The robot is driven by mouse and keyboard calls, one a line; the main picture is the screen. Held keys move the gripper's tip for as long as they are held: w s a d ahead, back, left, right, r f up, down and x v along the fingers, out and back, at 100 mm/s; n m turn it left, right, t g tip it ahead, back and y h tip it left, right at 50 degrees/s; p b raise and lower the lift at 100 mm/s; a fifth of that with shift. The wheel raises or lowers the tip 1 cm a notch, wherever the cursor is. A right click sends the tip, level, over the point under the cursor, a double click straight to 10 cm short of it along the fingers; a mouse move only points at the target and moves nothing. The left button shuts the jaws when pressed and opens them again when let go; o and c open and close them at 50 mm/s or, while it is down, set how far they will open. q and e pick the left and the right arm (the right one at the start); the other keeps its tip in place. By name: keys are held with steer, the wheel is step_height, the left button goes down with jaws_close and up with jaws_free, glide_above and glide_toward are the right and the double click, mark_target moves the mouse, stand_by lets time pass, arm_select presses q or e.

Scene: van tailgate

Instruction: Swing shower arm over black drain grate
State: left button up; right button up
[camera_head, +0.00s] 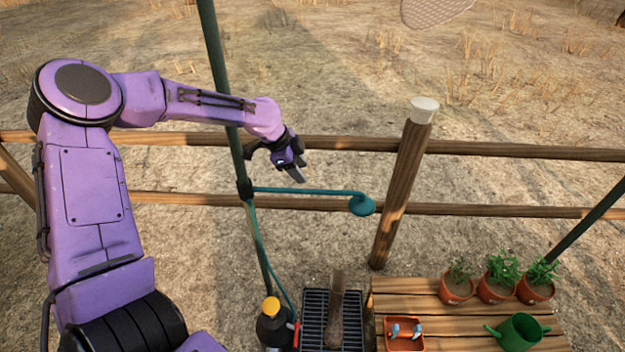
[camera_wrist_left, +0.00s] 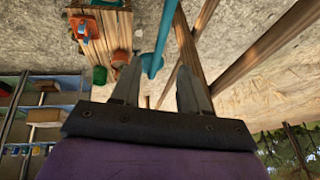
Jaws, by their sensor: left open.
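The teal shower arm (camera_head: 310,191) runs sideways from a dark clamp on a green pole (camera_head: 222,90) and ends in a round teal shower head (camera_head: 362,205). The black drain grate (camera_head: 314,318) lies low at bottom centre, with a brown upright item covering part of it. In the head view the shower head appears above and right of the grate. My left gripper (camera_head: 297,168) is open and just above the shower arm's middle. In the left wrist view a teal pipe (camera_wrist_left: 164,35) shows between the open fingers (camera_wrist_left: 160,66); contact cannot be told. My right gripper is out of view.
A wooden fence post (camera_head: 399,190) with a white cap stands right of the shower head, with rails behind. A dark bottle (camera_head: 274,328) with a yellow cap stands left of the grate. A wooden platform (camera_head: 408,297) holds plant pots (camera_head: 458,288), a green watering can (camera_head: 520,332) and an orange tray (camera_head: 405,345).

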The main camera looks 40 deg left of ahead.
mark_target(315, 190)
arm_select(q)
steer(key=x, duration=1)
steer(key=shift+w+a+f+p, duration=0.1)
steer(key=shift+w+a+p, duration=0.05)
steer(key=shift+p, duration=0.25)
jaws_close()
